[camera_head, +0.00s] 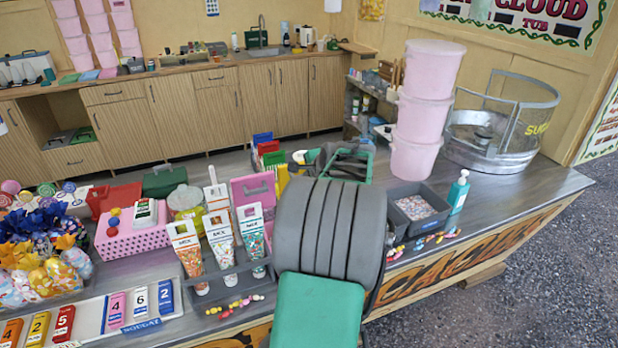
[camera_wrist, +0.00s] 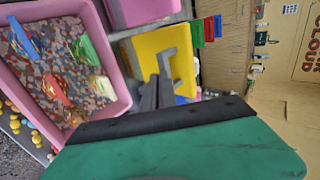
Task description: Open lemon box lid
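A yellow box (camera_wrist: 147,45), which I take as the lemon box, is in the upper middle of the wrist view. In the head view only a yellow strip (camera_head: 282,180) shows beside my arm. My gripper's grey fingers (camera_wrist: 163,82) overlap the yellow surface in the wrist view. I cannot tell whether they touch it, or whether they are apart or shut. Whether the lid is raised is unclear.
An open pink bin (camera_wrist: 70,18) with small sweets and coloured pieces lies left in the wrist view. Mix bags (camera_head: 222,240) stand in front. Stacked pink tubs (camera_head: 421,110), a grey tray (camera_head: 405,190) and a green bottle (camera_head: 459,192) stand right. The counter around the yellow box is crowded.

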